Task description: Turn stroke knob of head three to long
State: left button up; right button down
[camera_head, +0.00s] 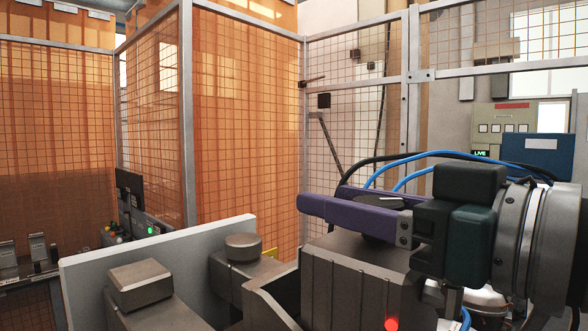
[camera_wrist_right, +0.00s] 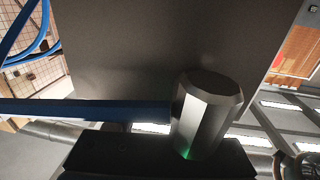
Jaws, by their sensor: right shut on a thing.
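My right gripper (camera_head: 350,207) comes in from the right, its purple fingers level over a dark grey machine head (camera_head: 345,285). The fingers are shut on a dark round knob (camera_head: 378,198) with a pale mark on top. The near finger hides part of the knob, so its setting cannot be read. In the right wrist view a faceted grey metal piece (camera_wrist_right: 205,112) stands at the end of a blue bar (camera_wrist_right: 90,108); whether they touch is unclear. My left gripper is not in view.
Other heads carry a faceted cap (camera_head: 140,284) and a round cap (camera_head: 242,247). A pale upright plate (camera_head: 160,252) stands behind them. Blue and black hoses (camera_head: 420,175) arch above my right gripper. A red light (camera_head: 391,324) glows at the front. Mesh fencing (camera_head: 245,130) closes off the back.

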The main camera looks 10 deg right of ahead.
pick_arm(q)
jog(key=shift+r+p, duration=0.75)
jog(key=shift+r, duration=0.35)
pick_arm(e)
jog(key=shift+d+r+m+t+h, duration=0.1)
jog(key=shift+m+t+h, duration=0.4)
jog(key=shift+m+h, duration=0.3)
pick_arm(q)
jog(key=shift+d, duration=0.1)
pick_arm(e)
jog(key=shift+w, duration=0.1)
jog(key=shift+c, duration=1.5)
grip_release()
jog(key=b+v, duration=0.1)
jog(key=v, duration=0.1)
jog(key=f+b+v, duration=0.1)
jog(key=v, duration=0.1)
jog(key=shift+d, duration=0.1)
pick_arm(q)
jog(key=shift+p, duration=1)
pick_arm(e)
jog(key=shift+r+v, duration=0.2)
jog(key=shift+v, duration=1.3)
jog(key=shift+r+v, duration=0.25)
jog(key=shift+v, duration=1.2)
